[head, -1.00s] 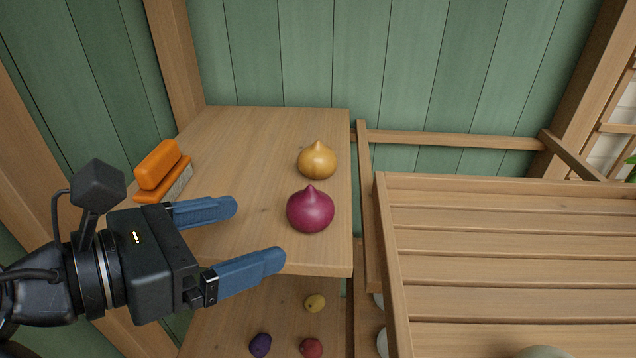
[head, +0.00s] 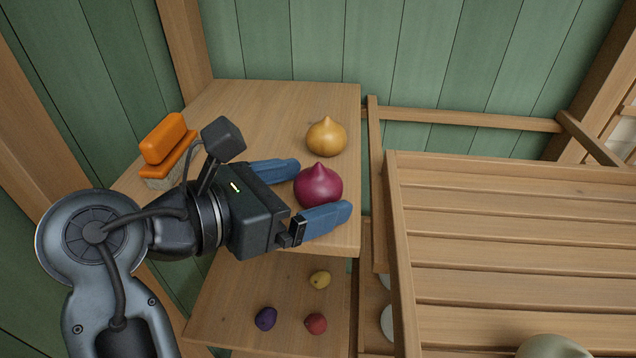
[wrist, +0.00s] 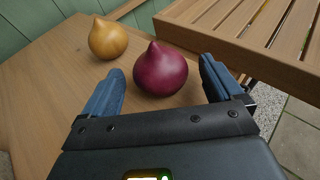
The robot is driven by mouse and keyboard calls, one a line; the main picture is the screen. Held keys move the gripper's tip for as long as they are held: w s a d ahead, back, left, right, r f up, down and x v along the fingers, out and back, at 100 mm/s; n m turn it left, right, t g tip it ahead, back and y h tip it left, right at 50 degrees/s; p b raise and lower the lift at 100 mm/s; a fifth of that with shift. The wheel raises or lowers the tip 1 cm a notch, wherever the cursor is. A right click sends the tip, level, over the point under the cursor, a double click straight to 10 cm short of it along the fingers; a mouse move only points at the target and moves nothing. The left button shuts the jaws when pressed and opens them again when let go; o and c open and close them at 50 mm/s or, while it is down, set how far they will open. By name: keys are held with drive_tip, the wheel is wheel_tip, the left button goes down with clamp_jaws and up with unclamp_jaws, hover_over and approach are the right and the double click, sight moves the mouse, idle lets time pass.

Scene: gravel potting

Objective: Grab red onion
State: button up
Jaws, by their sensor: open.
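The red onion (head: 318,186) is a round purple-red bulb with a pointed top, standing upright on the upper wooden shelf (head: 250,105). My gripper (head: 312,190) is open, with its two blue fingers on either side of the onion in the head view.
An orange brush (head: 165,140) stands at the shelf's left, behind my wrist. A lower shelf holds a yellow (head: 320,280), a red (head: 316,323) and a purple (head: 265,318) small item. A slatted wooden bench (head: 500,250) is at the right. A green plank wall stands behind.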

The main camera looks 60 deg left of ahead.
drive_tip(key=c, duration=1.2)
drive_tip(key=shift+r, duration=0.1)
